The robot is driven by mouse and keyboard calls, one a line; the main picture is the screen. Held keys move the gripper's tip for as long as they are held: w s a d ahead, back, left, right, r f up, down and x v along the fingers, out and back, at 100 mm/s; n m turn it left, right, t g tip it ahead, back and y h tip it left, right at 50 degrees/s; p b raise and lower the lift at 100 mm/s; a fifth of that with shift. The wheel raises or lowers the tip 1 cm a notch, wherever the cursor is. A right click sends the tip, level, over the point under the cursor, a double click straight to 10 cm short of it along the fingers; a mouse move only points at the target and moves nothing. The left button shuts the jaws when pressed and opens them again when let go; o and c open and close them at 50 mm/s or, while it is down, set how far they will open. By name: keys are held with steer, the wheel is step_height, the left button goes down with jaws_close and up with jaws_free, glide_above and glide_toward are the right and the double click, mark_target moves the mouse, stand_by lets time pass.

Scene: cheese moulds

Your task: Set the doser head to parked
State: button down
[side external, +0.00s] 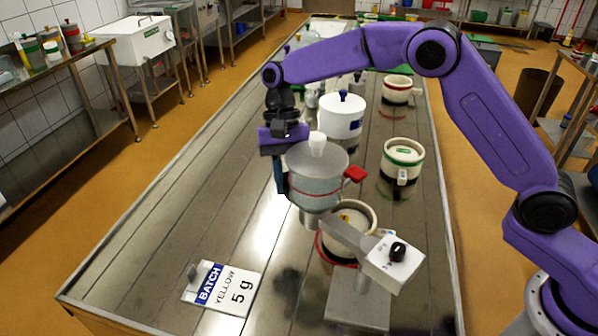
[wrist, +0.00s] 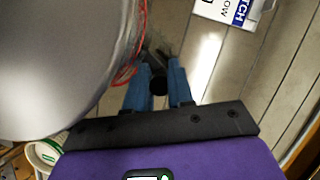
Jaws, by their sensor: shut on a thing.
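The doser head is a grey funnel-shaped hopper (side external: 317,172) with a red tab (side external: 355,174), carried on a grey arm from a stand (side external: 358,300). The stand has a white box with a black knob (side external: 397,250). The hopper fills the left of the wrist view (wrist: 60,60). A cream mould (side external: 350,218) sits under and beside the head, partly hidden by it. My gripper (side external: 281,184) is at the hopper's left side. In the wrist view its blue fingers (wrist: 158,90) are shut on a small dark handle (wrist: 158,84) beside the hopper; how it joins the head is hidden.
A card reading BATCH YELLOW 5 g (side external: 222,289) lies at the front left. A green-rimmed mould (side external: 403,155) and a red-banded mould (side external: 397,90) stand right of a white lidded pot (side external: 341,117) behind the head. The table's left side (side external: 190,220) is clear.

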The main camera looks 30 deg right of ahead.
steer(key=s+a+n+h, duration=0.2)
steer(key=s+a+n, duration=0.3)
steer(key=a, duration=0.4)
steer(key=shift+s+a+f+n, duration=0.2)
steer(key=shift+s+a+n, duration=0.1)
steer(key=shift+n, duration=0.4)
steer(key=shift+s+a, duration=0.15)
steer(key=c, duration=1)
jaws_free()
steer(key=shift+h, duration=0.3)
steer(key=shift+v, duration=3.9)
steer(key=shift+f, duration=0.1)
